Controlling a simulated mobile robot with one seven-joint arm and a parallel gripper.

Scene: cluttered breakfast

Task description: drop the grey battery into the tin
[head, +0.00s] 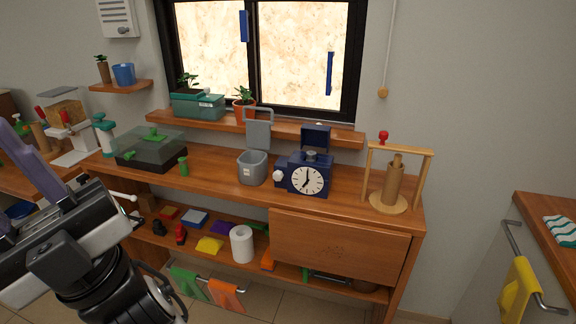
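A grey open container (252,168), with its grey lid (258,134) raised behind it, stands on the wooden counter; it may be the tin. I cannot pick out a grey battery in this view. My arm (85,235) fills the lower left, in front of the counter's left end. I cannot make out my gripper's fingertips there, nor whether it holds anything.
A blue clock box (306,175) with a raised lid stands right of the container. A wooden frame (397,180) stands farther right. Left are a dark clear-lidded box (150,150) and a green cylinder (183,166). The lower shelf holds a white roll (241,244) and several small items.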

